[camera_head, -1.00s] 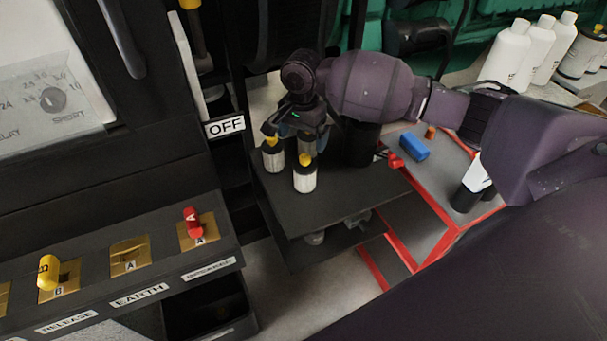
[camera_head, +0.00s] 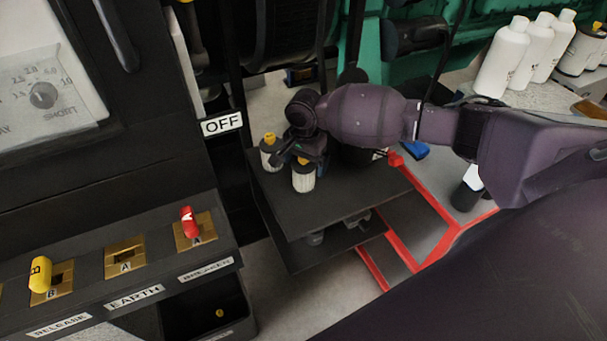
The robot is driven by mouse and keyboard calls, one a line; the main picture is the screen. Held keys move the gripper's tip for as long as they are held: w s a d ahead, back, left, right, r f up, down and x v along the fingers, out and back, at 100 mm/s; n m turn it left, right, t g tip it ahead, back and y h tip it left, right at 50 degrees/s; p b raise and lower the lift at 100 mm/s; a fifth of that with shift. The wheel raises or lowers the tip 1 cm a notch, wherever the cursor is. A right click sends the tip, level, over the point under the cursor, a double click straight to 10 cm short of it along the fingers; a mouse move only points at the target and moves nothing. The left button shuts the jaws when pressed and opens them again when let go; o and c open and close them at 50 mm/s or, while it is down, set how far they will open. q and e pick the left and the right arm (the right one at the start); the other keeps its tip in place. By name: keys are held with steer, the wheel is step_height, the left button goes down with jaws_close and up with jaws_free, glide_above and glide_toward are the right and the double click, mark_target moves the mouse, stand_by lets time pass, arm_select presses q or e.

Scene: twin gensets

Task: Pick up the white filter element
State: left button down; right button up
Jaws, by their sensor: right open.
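Two white filter elements with black tops and yellow details stand upright on the dark shelf (camera_head: 335,208). One is the front filter element (camera_head: 304,181); the other is the back-left filter element (camera_head: 270,158). My right gripper (camera_head: 299,160) points down right over the front element and covers most of its top. Its jaws are open; I cannot tell whether the fingers are around the element or touching it. My left gripper is not in view.
A control panel with a red tag (camera_head: 188,222) and a yellow tag (camera_head: 40,274) is at the left. An OFF sign (camera_head: 222,124) hangs beside the shelf. White bottles (camera_head: 502,57) stand at upper right. A blue object (camera_head: 415,150) lies behind my right arm.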

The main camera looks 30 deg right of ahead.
steer(key=c, duration=1)
steer(key=shift+r, duration=0.5)
step_height(320, 180, up, 24)
steer(key=p, duration=0.8)
steer(key=shift+r, duration=0.1)
